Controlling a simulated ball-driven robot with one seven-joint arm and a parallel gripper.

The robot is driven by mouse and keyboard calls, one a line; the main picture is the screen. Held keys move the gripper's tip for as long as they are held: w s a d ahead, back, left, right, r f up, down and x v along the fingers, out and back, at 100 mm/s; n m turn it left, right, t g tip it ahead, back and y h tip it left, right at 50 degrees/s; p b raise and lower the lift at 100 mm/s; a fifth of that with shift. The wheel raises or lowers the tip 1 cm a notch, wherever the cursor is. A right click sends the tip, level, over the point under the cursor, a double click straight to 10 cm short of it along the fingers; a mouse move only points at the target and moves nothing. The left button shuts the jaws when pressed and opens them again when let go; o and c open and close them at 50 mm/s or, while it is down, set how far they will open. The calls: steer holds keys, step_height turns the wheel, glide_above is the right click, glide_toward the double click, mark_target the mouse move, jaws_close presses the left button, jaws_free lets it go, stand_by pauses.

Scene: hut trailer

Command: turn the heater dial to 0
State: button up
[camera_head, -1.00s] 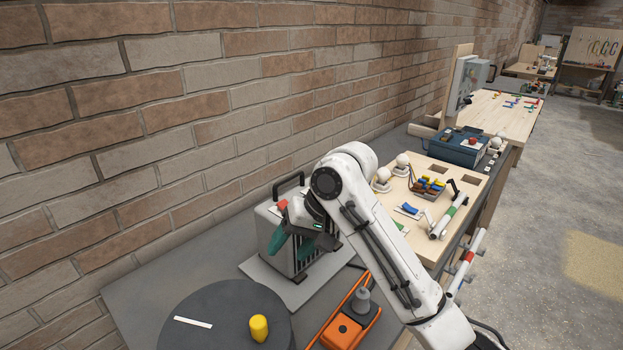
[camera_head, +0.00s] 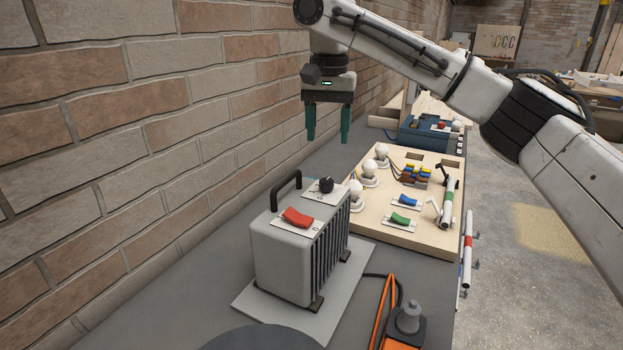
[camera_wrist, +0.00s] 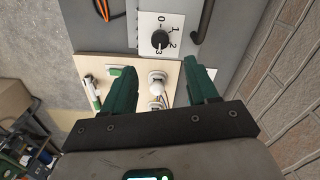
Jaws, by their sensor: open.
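The grey heater (camera_head: 280,255) stands on a pale plate on the bench beside the brick wall. Its black dial (camera_head: 326,185) is on top, behind the red rocker switch (camera_head: 298,217). In the wrist view the dial (camera_wrist: 160,39) sits on a white scale plate marked 0, 1, 2 and 3. Its exact setting is too small to read surely. My gripper (camera_head: 328,138) points down with green fingers apart and empty, above and apart from the dial. In the wrist view the dial lies just beyond the fingertips (camera_wrist: 163,66), between their lines.
A black carry handle (camera_head: 286,190) rises from the heater's wall side. A wooden board (camera_head: 400,235) with white bulbs and blue and green switches lies behind it. A blue box (camera_head: 425,138) stands farther back. An orange item with a cable (camera_head: 402,342) is at the front right.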

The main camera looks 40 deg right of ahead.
mark_target(326, 180)
step_height(326, 180, down, 11)
steer(key=shift+r+p, duration=0.2)
steer(key=shift+p, duration=0.1)
steer(key=shift+c, duration=0.4)
steer(key=c, duration=1)
